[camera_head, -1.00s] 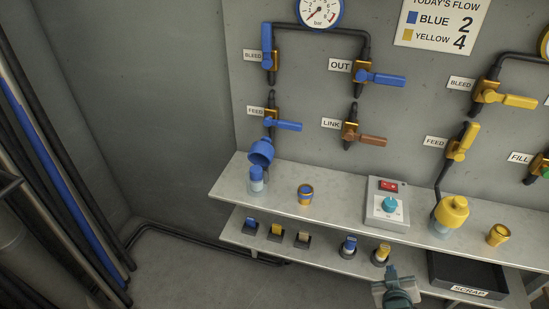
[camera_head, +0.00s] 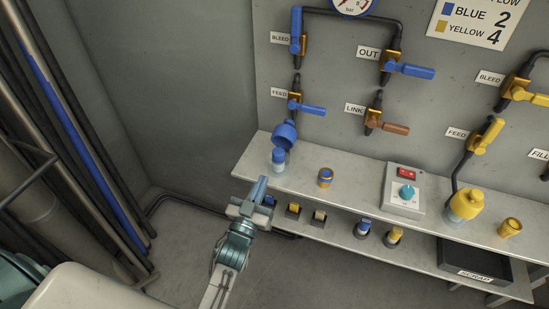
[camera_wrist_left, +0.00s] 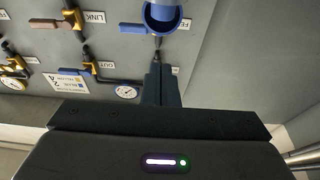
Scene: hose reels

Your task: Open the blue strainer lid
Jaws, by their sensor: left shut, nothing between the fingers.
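The blue strainer has a blue lid (camera_head: 285,133) tilted up above a clear bowl (camera_head: 279,166) with a blue insert (camera_head: 277,155). The lid looks raised off the bowl, at the upper shelf's left end. My left gripper (camera_head: 262,181) is shut and empty, just below and left of the bowl in the head view, apart from the lid. In the left wrist view, the shut fingers (camera_wrist_left: 160,85) point up toward a blue round rim (camera_wrist_left: 162,18), which looks like the strainer lid, cut off by the top edge. My right gripper is not in view.
A blue-yellow cup (camera_head: 325,177) and a switch box (camera_head: 404,190) stand on the upper shelf (camera_head: 350,190). A yellow strainer (camera_head: 467,204) is further right. Blue feed lever (camera_head: 311,108) is above the lid. Pipes (camera_head: 75,130) run along the left wall. Open floor lies left of the shelves.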

